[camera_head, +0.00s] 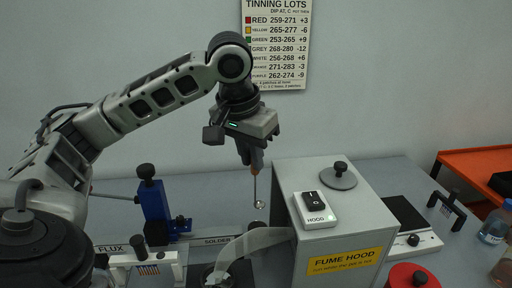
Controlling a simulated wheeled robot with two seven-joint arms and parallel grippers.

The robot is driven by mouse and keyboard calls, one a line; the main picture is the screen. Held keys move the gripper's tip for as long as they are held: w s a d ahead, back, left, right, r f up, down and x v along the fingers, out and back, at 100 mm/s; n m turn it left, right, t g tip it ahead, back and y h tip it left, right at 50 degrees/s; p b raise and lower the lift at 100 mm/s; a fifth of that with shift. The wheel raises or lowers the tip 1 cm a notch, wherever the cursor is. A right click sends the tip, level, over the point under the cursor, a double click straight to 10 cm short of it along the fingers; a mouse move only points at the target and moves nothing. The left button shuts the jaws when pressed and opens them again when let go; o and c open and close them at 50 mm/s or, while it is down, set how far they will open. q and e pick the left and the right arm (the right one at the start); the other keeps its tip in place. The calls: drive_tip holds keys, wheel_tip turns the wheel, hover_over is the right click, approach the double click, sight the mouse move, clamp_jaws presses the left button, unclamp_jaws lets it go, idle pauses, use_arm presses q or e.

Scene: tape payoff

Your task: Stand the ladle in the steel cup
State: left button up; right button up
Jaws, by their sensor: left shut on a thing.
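The ladle (255,188) hangs nearly upright, with its thin shaft below the gripper and its small shiny bowl at the bottom. My left gripper (257,158) is shut on the ladle's handle and holds it in the air, just left of the fume hood. A small round metallic thing (217,279) sits low at the bottom edge, below and left of the ladle. It may be the steel cup, but I cannot tell for sure. The ladle is clear of it. My right gripper is not in view.
The grey fume hood (345,262) stands right of the ladle, with a curved translucent strip (252,243) at its left. A blue stand (153,208), the FLUX (117,257) unit and the SOLDER rail (218,240) are on the left. A red round lid (411,276) lies at lower right.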

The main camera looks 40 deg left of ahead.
use_arm(q)
drive_tip(key=s+b+x, duration=0.1)
drive_tip(key=s+x, duration=0.1)
drive_tip(key=x, duration=0.8)
drive_tip(key=shift+s+f+b, duration=0.15)
drive_tip(key=shift+f+b, duration=0.2)
drive_tip(key=shift+f, duration=0.2)
drive_tip(key=shift+d, duration=0.1)
drive_tip(key=o, duration=0.9)
